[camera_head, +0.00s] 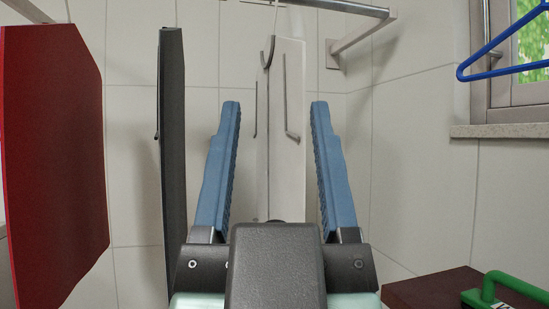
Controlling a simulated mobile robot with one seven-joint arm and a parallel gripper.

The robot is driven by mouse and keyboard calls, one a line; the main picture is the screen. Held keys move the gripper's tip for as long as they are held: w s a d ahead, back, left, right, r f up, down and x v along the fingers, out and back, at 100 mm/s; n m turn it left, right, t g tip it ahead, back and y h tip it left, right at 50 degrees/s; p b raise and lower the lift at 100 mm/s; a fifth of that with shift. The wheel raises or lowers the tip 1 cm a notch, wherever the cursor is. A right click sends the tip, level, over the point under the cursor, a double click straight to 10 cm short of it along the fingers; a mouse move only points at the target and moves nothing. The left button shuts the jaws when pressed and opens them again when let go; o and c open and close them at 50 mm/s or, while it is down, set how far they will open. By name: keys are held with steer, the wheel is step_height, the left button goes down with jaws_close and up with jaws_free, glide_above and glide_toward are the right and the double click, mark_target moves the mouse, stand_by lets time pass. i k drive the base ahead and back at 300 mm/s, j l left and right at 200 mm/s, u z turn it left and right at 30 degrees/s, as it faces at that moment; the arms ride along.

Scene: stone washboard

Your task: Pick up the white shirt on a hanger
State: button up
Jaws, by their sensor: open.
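The white shirt (290,125) hangs in the upper middle, seen as a narrow, tall white shape with thin grey lines on it. A hook shows at its top (268,52). My gripper (275,108) comes up from the bottom centre with its two blue fingers spread wide. In the picture, one finger stands to the left of the shirt and one to the right. A gap shows on each side, and I cannot tell how deep the shirt lies between the fingers. My gripper's body hides the shirt's lower end.
A dark grey hanging piece (172,150) is close left of my gripper, and a red one (52,150) is farther left. A metal rail (340,6) crosses the top. A blue hanger (500,72) is by the window. A green-handled object (505,290) sits lower right.

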mark_target(280, 114)
steer(key=j+u, duration=0.15)
steer(key=j, duration=0.25)
steer(key=i+j+u, duration=0.15)
steer(key=j, duration=0.25)
steer(key=i+j+u, duration=0.15)
steer(key=j, duration=0.2)
